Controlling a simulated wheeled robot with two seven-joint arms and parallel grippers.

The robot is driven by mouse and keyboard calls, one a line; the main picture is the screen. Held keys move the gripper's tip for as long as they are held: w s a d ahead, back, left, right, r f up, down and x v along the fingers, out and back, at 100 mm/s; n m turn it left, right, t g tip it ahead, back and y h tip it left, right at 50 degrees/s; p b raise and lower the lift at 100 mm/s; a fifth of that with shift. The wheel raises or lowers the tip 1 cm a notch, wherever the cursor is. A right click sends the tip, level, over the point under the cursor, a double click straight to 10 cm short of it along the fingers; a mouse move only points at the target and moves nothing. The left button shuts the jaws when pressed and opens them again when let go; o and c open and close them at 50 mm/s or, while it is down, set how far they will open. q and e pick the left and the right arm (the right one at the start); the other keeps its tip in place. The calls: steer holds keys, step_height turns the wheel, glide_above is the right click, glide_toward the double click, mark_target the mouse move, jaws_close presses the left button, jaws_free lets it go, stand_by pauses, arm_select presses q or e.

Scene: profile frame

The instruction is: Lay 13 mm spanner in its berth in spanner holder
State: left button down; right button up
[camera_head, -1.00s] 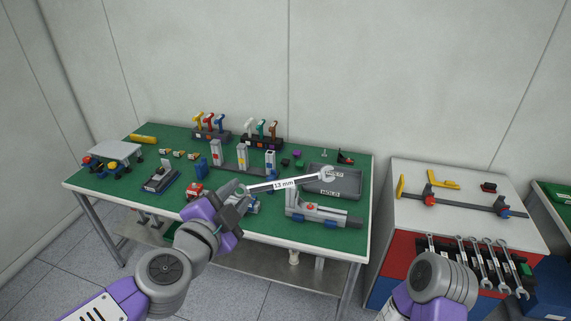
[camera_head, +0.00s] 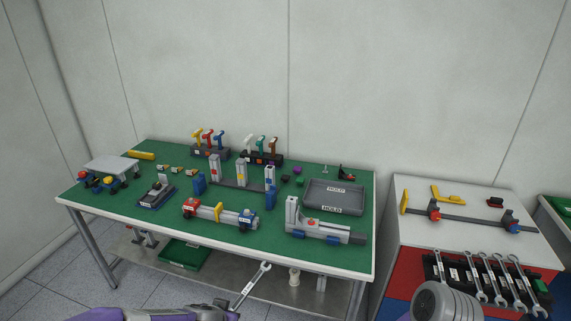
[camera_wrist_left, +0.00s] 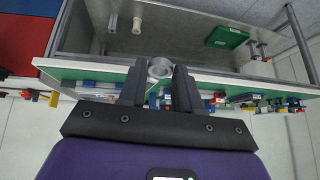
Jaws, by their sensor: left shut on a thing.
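The 13 mm spanner (camera_head: 252,284) is silver with a white label. It stands tilted up to the right in front of the bench in the head view, open jaw upward. My left gripper (camera_head: 226,307) is shut on its lower end at the bottom edge of the view. In the left wrist view, the spanner's round end (camera_wrist_left: 160,67) shows between the fingers of my left gripper (camera_wrist_left: 160,82). The spanner holder (camera_head: 437,271) is a dark rack on the front of the cabinet at right, with several spanners hanging in it. My right forearm partly covers its left side. My right gripper is out of view.
The green workbench (camera_head: 150,225) carries fixtures, clamps and a grey HOLD tray (camera_head: 357,207). A lower shelf (camera_head: 325,292) holds a green tray (camera_head: 184,254). The cabinet (camera_head: 405,252) stands right of the bench, with a clamp on top.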

arm_select(q)
steer(key=s+a+f+n+g+b, duration=0.1)
steer(key=s+a+f+n+g, duration=0.1)
steer(key=f, duration=0.6)
steer(key=shift+s+n+y, duration=0.4)
steer(key=shift+s, duration=0.45)
